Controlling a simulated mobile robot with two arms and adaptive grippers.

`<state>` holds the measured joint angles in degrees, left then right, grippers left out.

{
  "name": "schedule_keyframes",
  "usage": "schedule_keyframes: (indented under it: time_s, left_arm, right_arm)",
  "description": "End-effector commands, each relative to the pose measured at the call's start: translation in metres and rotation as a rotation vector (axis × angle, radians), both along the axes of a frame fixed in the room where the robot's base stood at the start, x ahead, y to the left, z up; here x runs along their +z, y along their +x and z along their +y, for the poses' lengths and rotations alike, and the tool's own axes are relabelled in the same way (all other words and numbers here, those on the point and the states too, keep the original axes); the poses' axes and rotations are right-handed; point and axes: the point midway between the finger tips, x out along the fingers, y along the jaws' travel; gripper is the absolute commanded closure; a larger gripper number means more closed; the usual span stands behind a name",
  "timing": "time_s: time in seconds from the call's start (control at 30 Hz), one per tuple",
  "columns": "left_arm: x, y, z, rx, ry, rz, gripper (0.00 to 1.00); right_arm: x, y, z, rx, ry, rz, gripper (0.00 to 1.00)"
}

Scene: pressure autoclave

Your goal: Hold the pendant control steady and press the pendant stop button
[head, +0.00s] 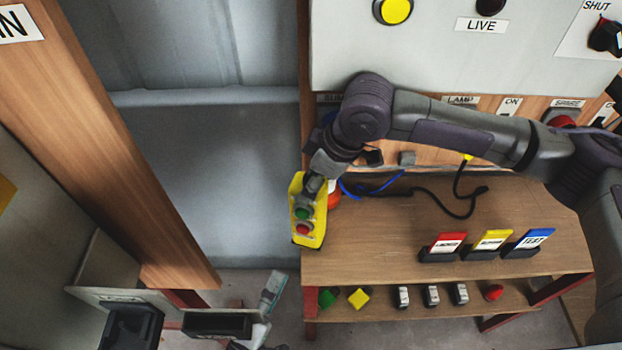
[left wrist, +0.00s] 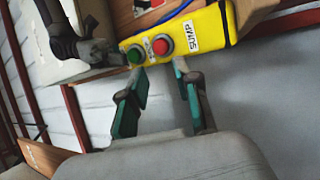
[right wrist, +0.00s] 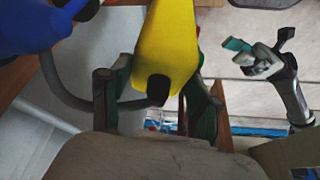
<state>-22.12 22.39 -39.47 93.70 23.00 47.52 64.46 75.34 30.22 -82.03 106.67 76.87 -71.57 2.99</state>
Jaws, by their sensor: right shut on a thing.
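The yellow pendant control (head: 319,222) hangs in front of the left end of the wooden bench. It has a green button (head: 302,213) and a red button (head: 302,230). My right gripper (head: 311,184) is shut on its upper end; the yellow body (right wrist: 168,45) lies between its fingers in the right wrist view. In the left wrist view the pendant is tilted, with the red button (left wrist: 162,45) and green button (left wrist: 136,55) facing my camera. My left gripper (left wrist: 160,72) is open and empty, its fingertips just below the red button, apparently apart from it.
The bench (head: 380,240) carries red, yellow and blue labelled blocks at its right; small items sit on the shelf below. A blue cable and a black cable (head: 460,205) lie at the back. A wooden post (head: 110,150) stands left. A grey wall is behind.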

Motion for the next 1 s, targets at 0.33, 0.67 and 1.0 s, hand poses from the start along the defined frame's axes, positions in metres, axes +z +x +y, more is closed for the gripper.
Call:
schedule_keyframes:
  time_s: [0.33,0.67,1.0]
  left_arm:
    - [0.0000,0.0000,0.0000,0.000,0.000,0.000,1.00]
    - [0.0000,0.0000,0.0000,0.000,0.000,0.000,1.00]
    - [0.0001,0.0000,0.0000,0.000,0.000,0.000,1.00]
  right_arm:
    - [0.0004,0.0001,0.0000,0.000,0.001,0.000,0.93]
    - [0.0004,0.0001,0.0001,0.000,0.001,0.000,0.93]
    - [0.0005,0.0003,0.0001,0.000,0.001,-0.001,0.93]
